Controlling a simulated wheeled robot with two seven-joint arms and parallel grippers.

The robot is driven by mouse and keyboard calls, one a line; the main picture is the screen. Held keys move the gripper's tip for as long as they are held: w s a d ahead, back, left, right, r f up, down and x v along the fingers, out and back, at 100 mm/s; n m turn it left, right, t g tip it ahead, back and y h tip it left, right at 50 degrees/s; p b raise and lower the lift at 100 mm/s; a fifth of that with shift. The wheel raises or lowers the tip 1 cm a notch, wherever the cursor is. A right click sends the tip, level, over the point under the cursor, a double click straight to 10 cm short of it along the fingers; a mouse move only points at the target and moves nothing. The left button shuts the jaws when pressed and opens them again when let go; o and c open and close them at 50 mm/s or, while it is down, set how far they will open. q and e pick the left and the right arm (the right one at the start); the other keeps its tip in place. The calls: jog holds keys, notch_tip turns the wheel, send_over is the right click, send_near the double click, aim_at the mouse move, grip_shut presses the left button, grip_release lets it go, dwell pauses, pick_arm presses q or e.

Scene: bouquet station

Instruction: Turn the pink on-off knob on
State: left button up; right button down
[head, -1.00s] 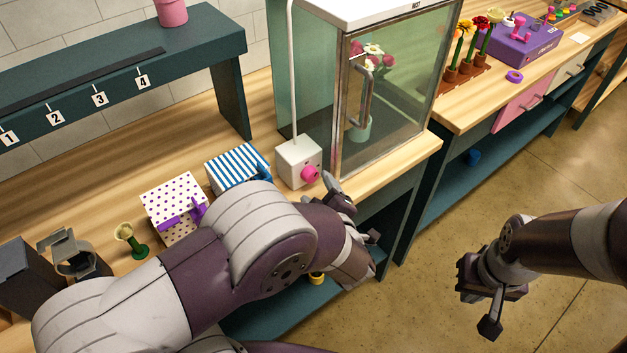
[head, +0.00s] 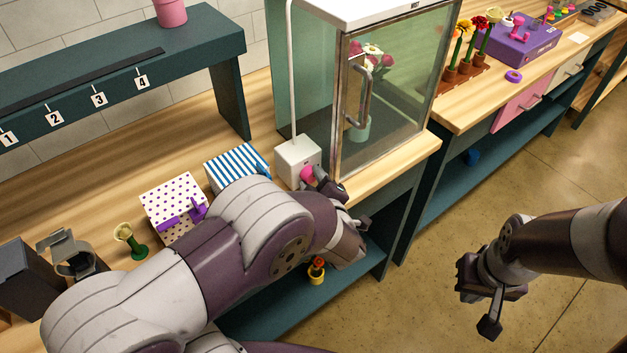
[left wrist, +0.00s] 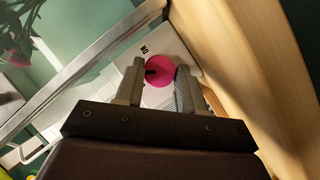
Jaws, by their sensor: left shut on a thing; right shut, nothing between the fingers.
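The pink knob (head: 307,174) sits on the front of a small white box (head: 297,155) beside the glass cabinet. The knob also shows in the left wrist view (left wrist: 160,71), between the two fingers, with a dark mark on its face. A small dark label (left wrist: 144,50) is on the box near the knob. My left gripper (head: 317,178) is at the knob and shut on it; in the head view the fingers partly cover it. My right gripper (head: 485,305) is shut and empty, above the floor at the right.
A glass cabinet (head: 385,110) with flowers inside and a metal door handle stands just right of the box. A striped box (head: 232,165) and a dotted box (head: 172,200) lie on the bench to the left. A small potted flower (head: 317,271) stands on the shelf below.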

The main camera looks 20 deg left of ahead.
pick_arm(q)
jog(key=m+g+p, duration=0.1)
jog(key=m+p, duration=0.1)
jog(key=p, duration=0.2)
jog(key=r+m+g+y+p, duration=0.1)
jog(key=m+g+p, duration=0.1)
jog(key=p, duration=0.2)
jog(key=shift+w+d, duration=0.15)
jog(key=shift+w+m+g+y+p, duration=0.1)
jog(key=shift+m+g+y+p, duration=0.35)
jog(key=shift+m+p, duration=0.4)
jog(key=shift+w+d+f+m+g+y+p, duration=0.15)
jog(key=shift+m+g+y+p, duration=0.2)
jog(key=shift+m+g+p, duration=0.35)
jog(key=o, duration=1)
jog(key=shift+o, duration=0.2)
jog(key=shift+f, duration=0.1)
